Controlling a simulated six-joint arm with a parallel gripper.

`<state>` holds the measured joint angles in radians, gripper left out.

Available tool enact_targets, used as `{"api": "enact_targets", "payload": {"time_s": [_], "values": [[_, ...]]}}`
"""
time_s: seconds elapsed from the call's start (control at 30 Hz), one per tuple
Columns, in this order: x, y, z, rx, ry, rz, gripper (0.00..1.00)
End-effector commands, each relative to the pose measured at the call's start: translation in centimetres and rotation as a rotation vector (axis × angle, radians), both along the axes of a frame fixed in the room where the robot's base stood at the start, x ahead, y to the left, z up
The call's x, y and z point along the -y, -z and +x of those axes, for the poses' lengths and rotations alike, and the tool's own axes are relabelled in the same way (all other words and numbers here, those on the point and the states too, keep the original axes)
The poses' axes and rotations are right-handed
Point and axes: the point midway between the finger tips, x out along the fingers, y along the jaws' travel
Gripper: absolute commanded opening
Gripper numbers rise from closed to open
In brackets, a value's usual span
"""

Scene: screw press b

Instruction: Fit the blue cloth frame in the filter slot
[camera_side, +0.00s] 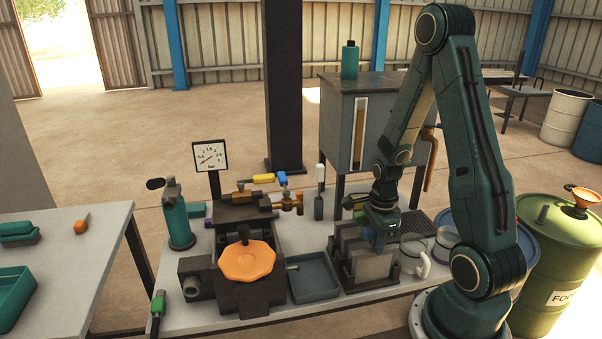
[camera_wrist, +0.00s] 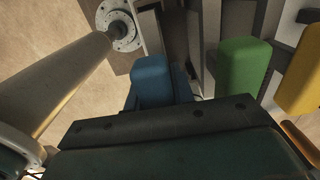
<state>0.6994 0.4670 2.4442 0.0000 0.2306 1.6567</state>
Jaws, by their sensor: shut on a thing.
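My gripper (camera_side: 381,236) points down over a dark rack (camera_side: 345,278) that holds upright grey plates. It is shut on the blue cloth frame, whose blue grip (camera_wrist: 152,80) shows just in front of my gripper's dark body in the wrist view. The frame's lower part is hidden there, and I cannot tell whether it is in the rack or clear of it. A green grip (camera_wrist: 243,65) and a yellow grip (camera_wrist: 300,82) stand to its right in the wrist view. I cannot make out the filter slot for certain.
The press with an orange handwheel (camera_side: 247,261) stands left of the rack, with a grey tray (camera_side: 314,279) between them. A grey cabinet (camera_side: 386,100) rises behind, and a green bottle (camera_side: 177,218) stands at the left.

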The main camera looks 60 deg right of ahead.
Motion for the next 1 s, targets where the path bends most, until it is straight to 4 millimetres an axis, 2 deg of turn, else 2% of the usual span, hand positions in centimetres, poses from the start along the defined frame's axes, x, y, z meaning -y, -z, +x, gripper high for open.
{"api": "enact_targets", "payload": {"time_s": [1.0], "values": [[0.0,-1.9,0.0,0.001,0.0,-0.001,0.0]]}}
